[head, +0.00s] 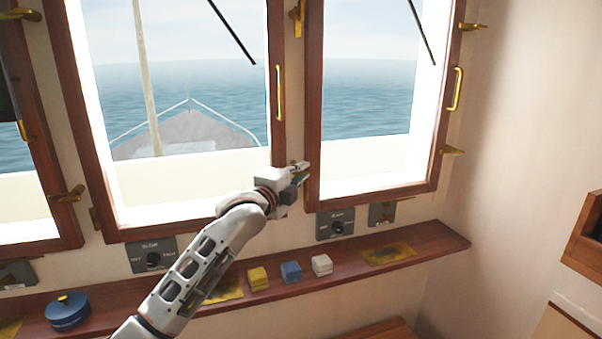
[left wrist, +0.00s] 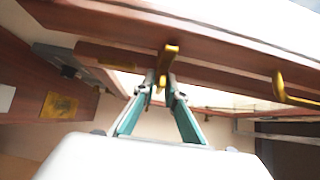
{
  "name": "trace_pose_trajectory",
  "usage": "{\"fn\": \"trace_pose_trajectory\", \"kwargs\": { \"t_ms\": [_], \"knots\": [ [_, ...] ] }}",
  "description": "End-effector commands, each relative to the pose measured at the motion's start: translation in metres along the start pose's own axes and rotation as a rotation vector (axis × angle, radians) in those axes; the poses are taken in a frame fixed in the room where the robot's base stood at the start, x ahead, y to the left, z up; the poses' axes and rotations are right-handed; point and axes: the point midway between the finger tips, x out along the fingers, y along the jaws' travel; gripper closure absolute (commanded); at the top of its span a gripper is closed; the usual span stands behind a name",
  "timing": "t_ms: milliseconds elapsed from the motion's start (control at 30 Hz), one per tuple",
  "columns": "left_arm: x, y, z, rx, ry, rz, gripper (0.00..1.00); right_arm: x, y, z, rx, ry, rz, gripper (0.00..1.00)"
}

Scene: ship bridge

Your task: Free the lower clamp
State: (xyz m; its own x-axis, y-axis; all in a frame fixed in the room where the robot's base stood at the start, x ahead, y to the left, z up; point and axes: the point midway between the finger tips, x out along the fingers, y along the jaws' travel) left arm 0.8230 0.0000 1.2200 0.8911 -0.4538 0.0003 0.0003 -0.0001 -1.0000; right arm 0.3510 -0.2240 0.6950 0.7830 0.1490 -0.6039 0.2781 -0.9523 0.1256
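My left gripper (head: 300,176) is at the lower part of the frame post between the two front windows. The brass lower clamp (left wrist: 170,52) shows in the left wrist view against the red-brown window frame. Its lower end sits between my two fingertips (left wrist: 162,84), which are close together and seem to meet its sides. In the head view the gripper hides most of this clamp. A brass upper clamp (head: 297,18) is higher on the same post. My right gripper is in neither view.
A wooden shelf (head: 440,241) below the windows holds yellow (head: 258,279), blue (head: 291,272) and white (head: 322,265) blocks and a round blue container (head: 67,311). Brass handles (head: 278,92) and other clamps (head: 452,151) stick out from the window frames. A control panel (head: 335,225) is just below my gripper.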

Motion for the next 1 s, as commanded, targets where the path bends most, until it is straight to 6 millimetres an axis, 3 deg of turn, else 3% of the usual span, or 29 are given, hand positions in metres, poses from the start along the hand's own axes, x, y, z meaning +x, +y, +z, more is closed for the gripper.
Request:
{"fn": "trace_pose_trajectory", "kwargs": {
  "t_ms": [433,633,1000],
  "knots": [
    [0.000,0.004,-0.001,-0.078,0.001,-0.076,1.00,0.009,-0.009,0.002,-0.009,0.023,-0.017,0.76],
    [0.000,0.008,-0.001,-0.182,0.001,-0.177,1.00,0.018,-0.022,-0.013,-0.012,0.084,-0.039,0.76],
    [0.001,0.010,-0.001,-0.362,0.000,-0.351,1.00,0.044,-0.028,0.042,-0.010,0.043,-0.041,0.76]
  ]
}}
